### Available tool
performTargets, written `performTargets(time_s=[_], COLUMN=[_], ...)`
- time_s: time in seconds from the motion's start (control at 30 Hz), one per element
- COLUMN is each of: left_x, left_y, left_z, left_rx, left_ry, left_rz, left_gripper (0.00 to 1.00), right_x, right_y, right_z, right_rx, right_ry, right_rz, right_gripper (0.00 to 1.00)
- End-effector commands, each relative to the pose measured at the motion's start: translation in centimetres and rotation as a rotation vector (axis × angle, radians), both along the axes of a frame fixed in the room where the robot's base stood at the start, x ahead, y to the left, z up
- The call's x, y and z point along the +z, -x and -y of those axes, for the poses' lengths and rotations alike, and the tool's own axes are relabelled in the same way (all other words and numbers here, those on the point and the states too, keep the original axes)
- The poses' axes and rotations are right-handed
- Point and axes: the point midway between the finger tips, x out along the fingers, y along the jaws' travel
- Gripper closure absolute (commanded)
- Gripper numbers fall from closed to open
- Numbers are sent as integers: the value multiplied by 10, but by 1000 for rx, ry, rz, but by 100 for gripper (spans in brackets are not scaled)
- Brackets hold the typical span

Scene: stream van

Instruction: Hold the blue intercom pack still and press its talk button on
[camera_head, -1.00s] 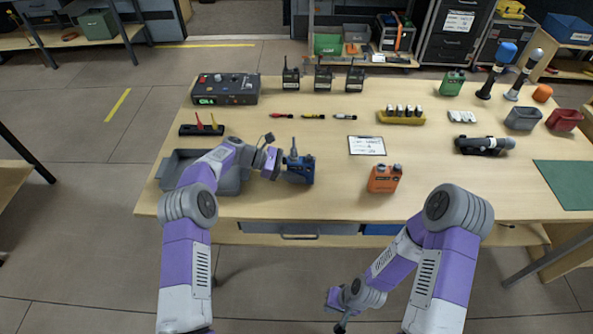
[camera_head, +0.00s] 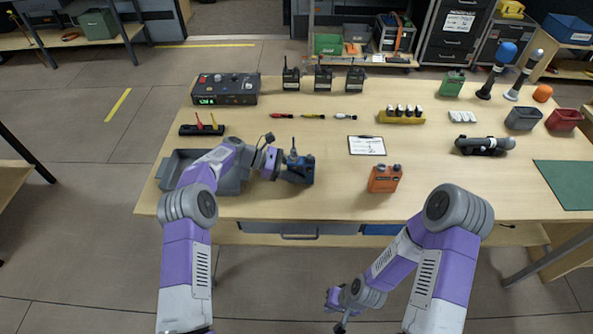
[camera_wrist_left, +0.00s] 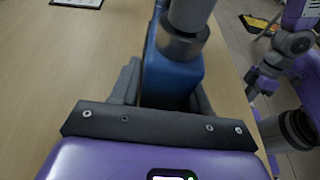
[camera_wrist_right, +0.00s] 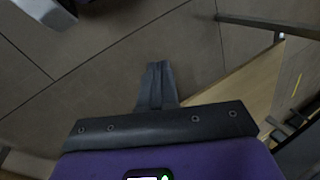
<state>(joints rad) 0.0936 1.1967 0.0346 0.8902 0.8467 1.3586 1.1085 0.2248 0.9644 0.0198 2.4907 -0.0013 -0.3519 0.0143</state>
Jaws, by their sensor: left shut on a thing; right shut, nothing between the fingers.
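The blue intercom pack (camera_head: 302,172) stands on the table near its front edge, left of the orange pack. My left gripper (camera_head: 286,171) reaches it from the left and is shut on it. In the left wrist view the blue pack (camera_wrist_left: 172,80) sits between the two fingers (camera_wrist_left: 168,88), with a grey cylindrical part above it. The talk button cannot be made out. My right gripper (camera_head: 340,325) is low in front of the table, well away from the pack. In the right wrist view its fingers (camera_wrist_right: 157,85) are together and empty.
An orange pack (camera_head: 384,179) stands to the right of the blue one. A clipboard (camera_head: 366,146) lies behind them. A grey tray (camera_head: 232,186) is under my left arm. A control box (camera_head: 226,90) and several radios (camera_head: 323,80) stand at the back. Table between orange pack and green mat (camera_head: 570,184) is clear.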

Motion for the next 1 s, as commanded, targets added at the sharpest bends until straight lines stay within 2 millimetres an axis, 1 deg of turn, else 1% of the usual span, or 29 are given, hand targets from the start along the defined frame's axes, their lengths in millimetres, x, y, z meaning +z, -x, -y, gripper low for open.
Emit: performTargets(time_s=[0.2,0.27,0.37,0.47,0.57,0.6,0.63,0.7,0.77,0.8,0.9,1.0], left_x=[0,0,0,0,0,0,0,0,0,0,0,0], left_y=[0,0,0,0,0,0,0,0,0,0,0,0], left_z=[0,0,0,0,0,0,0,0,0,0,0,0], left_rx=[0,0,0,0,0,0,0,0,0,0,0,0], left_ry=[1,1,1,1,0,0,0,1,1,1,1,1], left_rz=[0,0,0,0,0,0,0,0,0,0,0,0], left_gripper=[88,88,88,88,88,88,88,88,88,88,88,88], right_x=[2,6,21,46,80,95,106,132,154,169,203,231], right_y=[-3,-9,-26,-52,-79,-91,-100,-120,-136,-145,-162,-173], right_z=[1,2,5,7,7,5,1,-10,-21,-29,-46,-59], right_rx=[-4,-14,-45,-98,-160,-172,-161,-99,-27,22,128,212], right_ry=[3,7,17,24,16,7,-1,-16,-22,-25,-22,-12], right_rz=[7,19,61,122,198,243,287,408,522,596,764,899], right_gripper=[100,100,100,100,100,100,100,100,100,100,100,100])
